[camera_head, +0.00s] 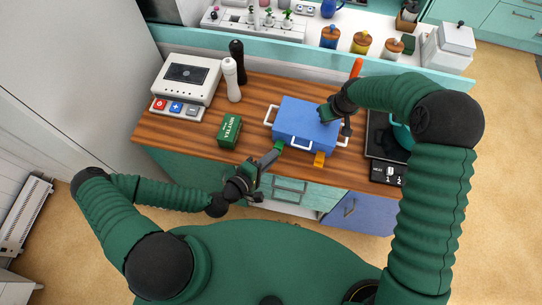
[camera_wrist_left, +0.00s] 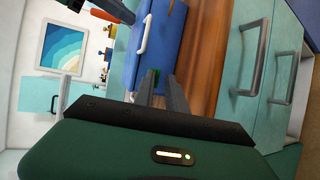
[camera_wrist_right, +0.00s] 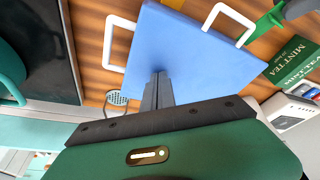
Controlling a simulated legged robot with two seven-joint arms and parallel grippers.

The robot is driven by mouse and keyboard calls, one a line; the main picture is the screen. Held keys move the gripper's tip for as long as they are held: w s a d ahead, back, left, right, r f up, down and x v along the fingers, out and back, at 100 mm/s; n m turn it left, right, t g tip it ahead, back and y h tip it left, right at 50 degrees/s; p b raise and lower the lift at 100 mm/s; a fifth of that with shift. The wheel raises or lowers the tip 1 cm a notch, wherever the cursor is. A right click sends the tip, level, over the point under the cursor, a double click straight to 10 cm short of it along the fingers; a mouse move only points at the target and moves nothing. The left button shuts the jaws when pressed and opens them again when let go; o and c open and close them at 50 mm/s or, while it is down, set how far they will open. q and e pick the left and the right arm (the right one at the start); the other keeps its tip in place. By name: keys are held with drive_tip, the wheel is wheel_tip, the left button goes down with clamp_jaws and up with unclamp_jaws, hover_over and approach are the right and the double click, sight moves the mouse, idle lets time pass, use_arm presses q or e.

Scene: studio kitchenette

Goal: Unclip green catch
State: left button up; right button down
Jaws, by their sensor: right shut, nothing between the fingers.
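The blue box (camera_head: 303,122) with white handles sits on the wooden counter. Its green catch (camera_head: 279,146) is at the front left and its orange catch (camera_head: 319,159) at the front right. My left gripper (camera_head: 274,154) is open with its fingertips at the green catch; the catch also shows by the fingertips in the left wrist view (camera_wrist_left: 153,77) and at the box edge in the right wrist view (camera_wrist_right: 262,24). I cannot tell whether the fingers touch it. My right gripper (camera_head: 326,113) is shut and empty, tips down at the lid; contact is unclear.
A green tea box (camera_head: 229,131) lies left of the blue box. Behind it stand a white appliance (camera_head: 187,78) and two mills (camera_head: 232,79). A dark hob (camera_head: 384,142) with a teal pot is on the right. Bare counter lies around the tea box.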

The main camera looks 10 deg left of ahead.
use_arm(q)
drive_tip(key=shift+o, duration=0.6)
drive_tip(key=shift+s+a+r, duration=0.15)
drive_tip(key=shift+s+a, duration=0.05)
drive_tip(key=v, duration=1.1)
drive_tip(key=shift+s, duration=0.15)
drive_tip(key=shift+a, duration=0.1)
use_arm(e)
drive_tip(key=shift+r, duration=0.1)
